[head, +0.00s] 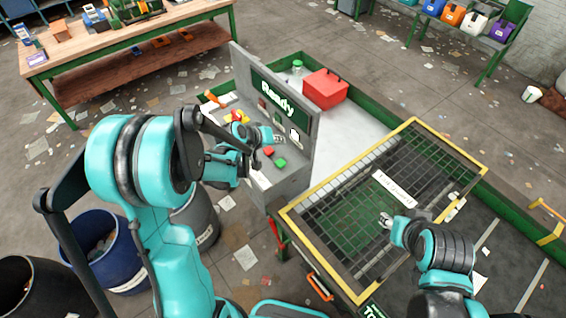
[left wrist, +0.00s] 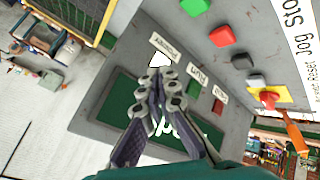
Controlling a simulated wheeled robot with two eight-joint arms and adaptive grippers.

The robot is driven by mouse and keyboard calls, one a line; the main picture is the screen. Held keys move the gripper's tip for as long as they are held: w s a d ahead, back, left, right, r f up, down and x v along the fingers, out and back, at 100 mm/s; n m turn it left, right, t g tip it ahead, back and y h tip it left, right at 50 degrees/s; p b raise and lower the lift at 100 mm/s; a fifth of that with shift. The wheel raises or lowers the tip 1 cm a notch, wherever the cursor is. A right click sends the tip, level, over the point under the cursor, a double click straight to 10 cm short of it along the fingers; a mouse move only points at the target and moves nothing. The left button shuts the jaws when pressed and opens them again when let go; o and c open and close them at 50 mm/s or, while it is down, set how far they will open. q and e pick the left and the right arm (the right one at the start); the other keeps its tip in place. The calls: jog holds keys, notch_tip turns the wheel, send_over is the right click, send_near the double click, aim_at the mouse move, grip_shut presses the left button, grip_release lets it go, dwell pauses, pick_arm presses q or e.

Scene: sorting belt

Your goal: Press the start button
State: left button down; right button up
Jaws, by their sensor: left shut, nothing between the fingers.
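The grey control panel (head: 290,184) has a screen (head: 283,107) reading "Ready". Its sloped lower face carries a green button (head: 280,162) and a red button (head: 268,151). In the left wrist view the green button (left wrist: 195,6) is at the top edge, beside the red button (left wrist: 222,36); which label belongs to it is cut off. My left gripper (head: 278,140) is shut and empty in front of the panel. In the left wrist view its fingertips (left wrist: 157,82) point at the labelled lamps beside the screen, apart from the green button. My right gripper (head: 386,220) is above the mesh guard.
A red mushroom button on a yellow plate (left wrist: 285,93) and a black button (left wrist: 242,61) are on the same panel. A yellow-framed mesh guard (head: 452,146) covers the belt at right. A red box (head: 325,88) stands behind the panel. Bins (head: 108,262) stand at lower left.

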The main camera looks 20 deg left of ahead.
aim_at(279, 164)
pick_arm(q)
jog(key=shift+a+f, duration=0.1)
jog(key=shift+a, duration=0.05)
notch_tip(279, 164, down, 8)
jog(key=b, duration=0.6)
jog(key=shift+f+b, duration=0.35)
jog(key=shift+b, duration=0.1)
dwell(1.0)
jog(key=shift+f+b, duration=0.4)
jog(key=shift+b, duration=0.15)
